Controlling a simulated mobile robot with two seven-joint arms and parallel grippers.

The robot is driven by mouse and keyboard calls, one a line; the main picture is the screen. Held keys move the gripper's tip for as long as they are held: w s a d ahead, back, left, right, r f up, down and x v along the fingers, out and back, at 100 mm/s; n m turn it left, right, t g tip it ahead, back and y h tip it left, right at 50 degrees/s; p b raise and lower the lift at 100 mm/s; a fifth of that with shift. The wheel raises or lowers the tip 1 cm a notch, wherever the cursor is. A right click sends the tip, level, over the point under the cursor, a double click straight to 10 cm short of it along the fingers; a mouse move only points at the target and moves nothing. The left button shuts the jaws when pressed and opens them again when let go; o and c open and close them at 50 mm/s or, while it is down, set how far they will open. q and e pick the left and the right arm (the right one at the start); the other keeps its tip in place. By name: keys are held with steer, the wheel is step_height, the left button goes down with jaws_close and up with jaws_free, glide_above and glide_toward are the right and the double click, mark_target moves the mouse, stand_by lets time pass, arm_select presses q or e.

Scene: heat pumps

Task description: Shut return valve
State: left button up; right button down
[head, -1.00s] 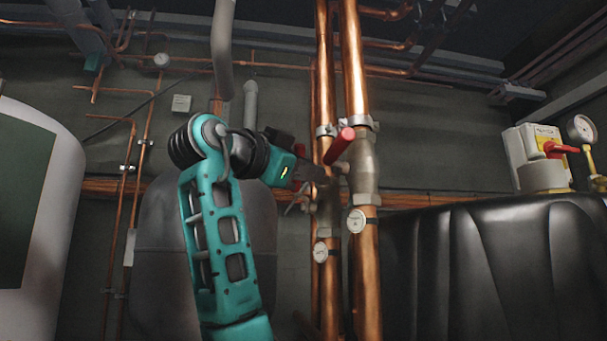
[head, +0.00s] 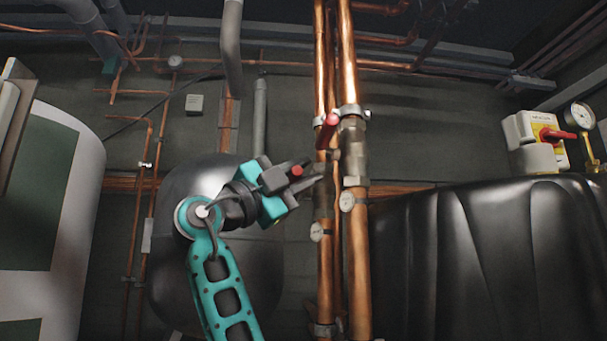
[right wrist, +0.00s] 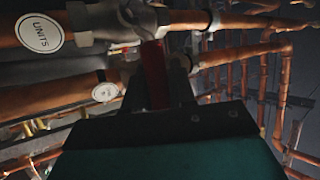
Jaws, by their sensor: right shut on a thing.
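Two vertical copper pipes carry valves with red levers. The right pipe's red lever (head: 328,125) points out towards me and is free. My right gripper (head: 306,180) is in front of the left pipe's valve (head: 323,200), shut on a second red lever (head: 297,171), whose end shows between the jaws. In the right wrist view the held red lever (right wrist: 155,75) lies between the two dark fingers. A tag reading "UNITS" (right wrist: 39,33) hangs on the upper pipe there. I cannot tell from the tags which valve is the return one. My left gripper is not in view.
Round tags hang on the right pipe (head: 347,201) and left pipe (head: 320,232). A dark tank (head: 180,235) stands behind my right arm. A black-covered bulk (head: 480,260) fills the lower right, with a red-handled switch box (head: 545,130) and a gauge (head: 581,114) above.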

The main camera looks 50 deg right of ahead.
steer(key=shift+f+m+g, duration=0.3)
steer(key=shift+m+g, duration=0.1)
steer(key=shift+m, duration=0.1)
steer(key=c, duration=1)
jaws_free()
steer(key=shift+c, duration=0.2)
steer(key=shift+r, duration=0.1)
steer(key=b+v, duration=0.2)
steer(key=v, duration=1.1)
